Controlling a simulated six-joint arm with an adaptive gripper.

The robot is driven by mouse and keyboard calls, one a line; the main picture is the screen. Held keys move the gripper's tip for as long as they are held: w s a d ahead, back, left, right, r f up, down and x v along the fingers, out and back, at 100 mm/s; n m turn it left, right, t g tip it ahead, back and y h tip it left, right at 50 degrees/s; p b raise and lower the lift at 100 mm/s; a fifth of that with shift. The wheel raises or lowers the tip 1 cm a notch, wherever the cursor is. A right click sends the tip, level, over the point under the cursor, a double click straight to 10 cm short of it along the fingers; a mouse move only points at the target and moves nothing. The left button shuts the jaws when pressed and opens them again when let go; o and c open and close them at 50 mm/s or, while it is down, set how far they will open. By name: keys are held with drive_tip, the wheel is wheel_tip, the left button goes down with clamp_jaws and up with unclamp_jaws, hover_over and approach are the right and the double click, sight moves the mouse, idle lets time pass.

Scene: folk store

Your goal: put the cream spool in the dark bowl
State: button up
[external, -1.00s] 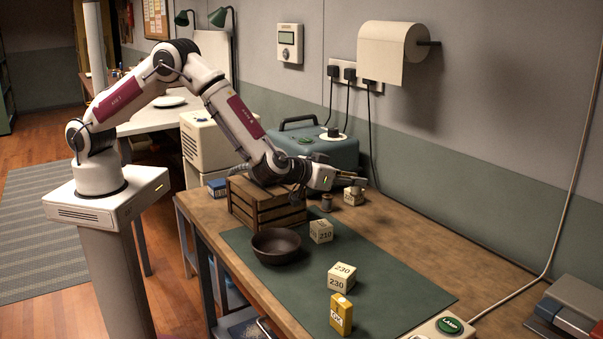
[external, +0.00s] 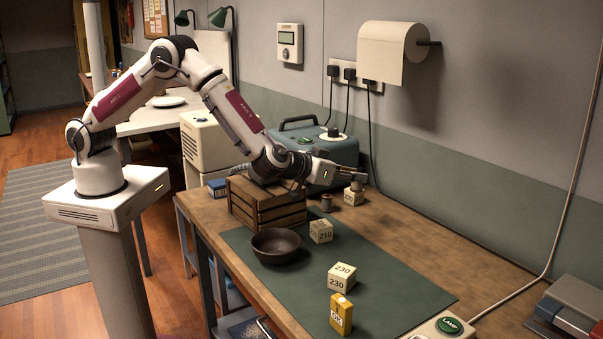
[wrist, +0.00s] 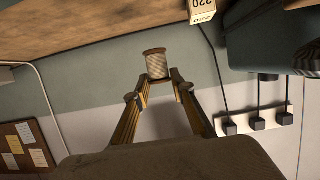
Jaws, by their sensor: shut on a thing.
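The cream spool (wrist: 156,65) is between the fingertips of my gripper (wrist: 156,86) in the wrist view, with its flanged ends showing. In the external view my gripper (external: 354,177) is over the far side of the bench, shut on the spool (external: 357,185), which is small and partly hidden there. The spool is just above a cream number block (external: 353,198); I cannot tell if they touch. The dark bowl (external: 275,247) stands on the green mat, nearer the camera and to the left. No contents show in it.
A wooden crate (external: 266,205) stands under my forearm, behind the bowl. A brownish spool (external: 326,203) stands on the bench. Number blocks (external: 320,231) (external: 342,278) and a yellow box (external: 341,313) are on the green mat (external: 390,284). A blue-green case (external: 318,155) is behind.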

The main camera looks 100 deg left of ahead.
sight(271, 239)
drive_tip(key=s+d+r+m+t+h, duration=0.1)
drive_tip(key=s+d, duration=0.1)
drive_tip(key=d, duration=0.9)
drive_tip(key=s+d+m+t+h, duration=0.1)
drive_tip(key=s+d, duration=0.1)
drive_tip(key=d, duration=0.8)
drive_tip(key=s+d+n+g, duration=0.1)
drive_tip(key=s+d, duration=0.4)
drive_tip(key=s, duration=0.2)
drive_tip(key=s+a+n+g+y, duration=0.2)
drive_tip(key=s+a+y, duration=0.1)
drive_tip(key=s, duration=0.3)
drive_tip(key=shift+a+r+n, duration=0.15)
drive_tip(key=shift+a+n, duration=0.05)
drive_tip(key=shift+n, duration=0.1)
drive_tip(key=shift+w, duration=0.1)
drive_tip(key=shift+f, duration=3.15)
drive_tip(key=shift+f, duration=1.9)
